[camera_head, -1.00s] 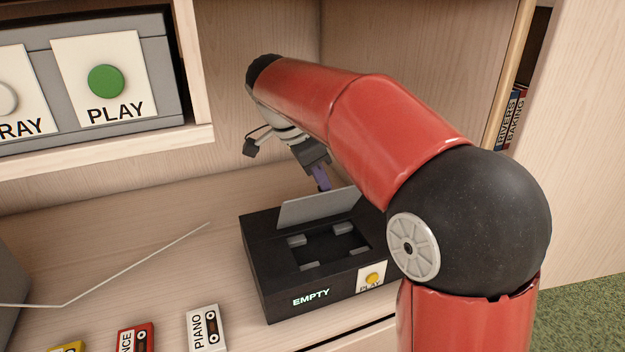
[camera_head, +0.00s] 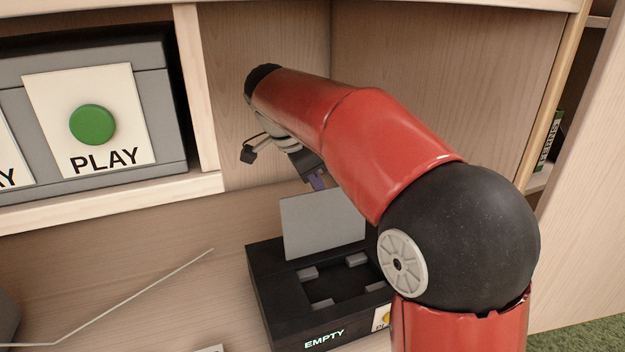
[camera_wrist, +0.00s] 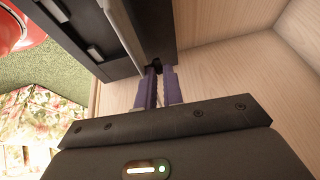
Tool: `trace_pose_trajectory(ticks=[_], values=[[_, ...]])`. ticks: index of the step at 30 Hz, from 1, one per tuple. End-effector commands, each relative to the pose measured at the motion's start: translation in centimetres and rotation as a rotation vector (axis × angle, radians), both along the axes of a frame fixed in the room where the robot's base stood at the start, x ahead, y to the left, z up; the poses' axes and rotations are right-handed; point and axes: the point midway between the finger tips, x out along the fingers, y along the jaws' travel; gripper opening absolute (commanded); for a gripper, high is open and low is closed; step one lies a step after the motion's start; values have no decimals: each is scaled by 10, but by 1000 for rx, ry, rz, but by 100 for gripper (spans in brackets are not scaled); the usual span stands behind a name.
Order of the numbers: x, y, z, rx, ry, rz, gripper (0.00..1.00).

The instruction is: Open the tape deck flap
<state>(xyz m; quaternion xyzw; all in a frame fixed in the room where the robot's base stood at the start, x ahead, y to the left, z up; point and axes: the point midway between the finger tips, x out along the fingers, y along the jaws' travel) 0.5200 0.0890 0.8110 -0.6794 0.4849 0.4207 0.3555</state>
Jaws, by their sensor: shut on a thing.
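The black tape deck (camera_head: 262,290) sits on the wooden surface with a lit "EMPTY" label on its front. Its grey flap (camera_head: 322,226) stands raised at the back edge, and the well with small grey blocks shows open in front. In the wrist view the deck (camera_wrist: 82,52) and the thin edge of the flap (camera_wrist: 122,30) are at the upper left. My gripper (camera_head: 318,187) is behind the flap's top edge. In the wrist view its purple fingers (camera_wrist: 158,72) are closed around a small dark part by the flap; the exact contact is partly hidden.
A grey unit with a green PLAY button (camera_head: 93,125) stands in the shelf at the left. A thin pale rod (camera_head: 130,297) slants across the left. The back wall panel (camera_head: 265,140) is close behind my gripper. My arm hides the deck's right side.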

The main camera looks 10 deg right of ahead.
Motion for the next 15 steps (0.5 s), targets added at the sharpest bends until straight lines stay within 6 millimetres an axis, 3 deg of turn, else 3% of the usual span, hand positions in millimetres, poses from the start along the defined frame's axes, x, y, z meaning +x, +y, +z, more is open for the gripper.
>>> trace_pose_trajectory(ticks=[1, 9, 10, 15], values=[[-4, 1, -38, -5, 78, -8, 0], [-4, 1, -38, -6, 80, -8, 0], [-4, 1, -38, -6, 80, -8, 11], [-5, 0, -38, -7, 81, -8, 29]])
